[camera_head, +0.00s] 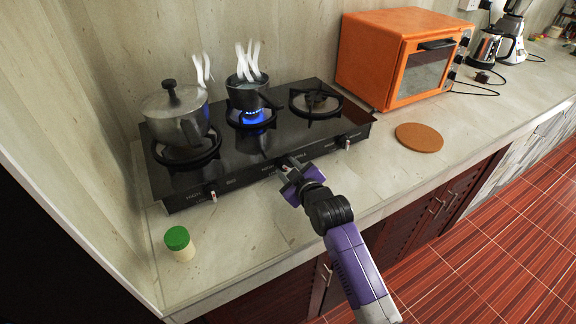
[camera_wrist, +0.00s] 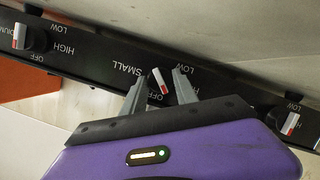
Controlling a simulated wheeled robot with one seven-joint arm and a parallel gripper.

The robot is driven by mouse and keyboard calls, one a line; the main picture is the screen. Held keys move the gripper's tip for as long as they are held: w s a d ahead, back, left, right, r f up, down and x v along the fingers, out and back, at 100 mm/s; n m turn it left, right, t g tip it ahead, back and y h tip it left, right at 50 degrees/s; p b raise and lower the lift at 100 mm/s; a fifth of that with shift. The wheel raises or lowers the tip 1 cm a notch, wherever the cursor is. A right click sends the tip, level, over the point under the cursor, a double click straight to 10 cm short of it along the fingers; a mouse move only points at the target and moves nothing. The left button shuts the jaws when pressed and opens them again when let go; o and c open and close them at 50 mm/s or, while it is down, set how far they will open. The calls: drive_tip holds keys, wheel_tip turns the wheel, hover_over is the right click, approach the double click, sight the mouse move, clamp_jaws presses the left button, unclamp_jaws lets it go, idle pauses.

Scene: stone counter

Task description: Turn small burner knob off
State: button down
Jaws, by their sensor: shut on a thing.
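The small burner knob (camera_wrist: 157,82), with a white and red marker, sits on the stove's front panel beside the word SMALL in the wrist view. Its marker is tilted between the printed labels. My gripper (camera_wrist: 160,84) has one finger on each side of it and is shut on it. In the head view my gripper (camera_head: 291,170) is at the middle of the stove front and largely hides this knob. The middle burner (camera_head: 256,117) shows a blue flame under a small dark pot (camera_head: 246,95), which steams.
A grey lidded pot (camera_head: 172,112) stands on the left burner. The right burner (camera_head: 315,101) is empty. Other knobs flank mine, one at left (camera_head: 212,195) and one at right (camera_head: 345,143). A green-capped jar (camera_head: 179,240), an orange oven (camera_head: 372,55) and a cork mat (camera_head: 419,138) stand nearby.

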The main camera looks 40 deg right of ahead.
drive_tip(key=m+y, duration=0.1)
drive_tip(key=m, duration=0.1)
drive_tip(key=shift+d+f+m, duration=0.1)
drive_tip(key=shift+m, duration=0.2)
drive_tip(key=shift+m+t+y+b, duration=0.5)
drive_tip(key=shift+m+y+b, duration=0.65)
drive_tip(key=shift+m, duration=0.45)
drive_tip(key=c, duration=1.2)
unclamp_jaws()
drive_tip(key=shift+c, duration=0.2)
drive_tip(key=shift+s, duration=0.1)
